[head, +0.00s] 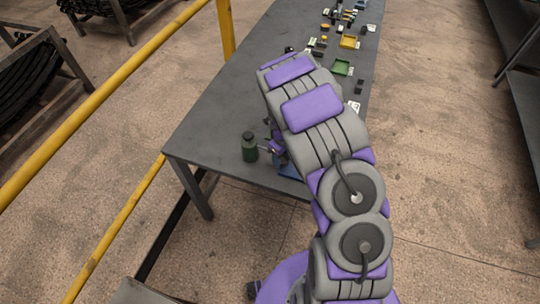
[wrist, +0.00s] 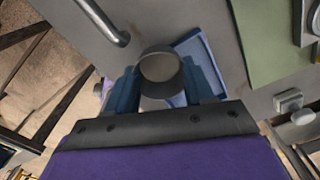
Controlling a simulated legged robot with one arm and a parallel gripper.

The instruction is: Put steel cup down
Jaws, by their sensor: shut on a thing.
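The steel cup (wrist: 160,67) is a small round grey vessel with a dark rim, seen in the wrist view. My gripper (wrist: 160,82) is shut on it, with one blue finger on each side. Beyond the cup lies a blue tray (wrist: 194,48) on the grey table (wrist: 240,98). I cannot tell whether the cup's base touches a surface. In the head view my arm hides the cup and most of my gripper; a corner of the blue tray (head: 289,171) shows beside the arm.
A dark green bottle (head: 249,147) stands on the grey table (head: 215,125) left of my arm. Several small parts, a green tray (head: 341,67) and a yellow tray (head: 349,42) lie farther back. A yellow railing (head: 95,95) runs along the left. The table's left part is bare.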

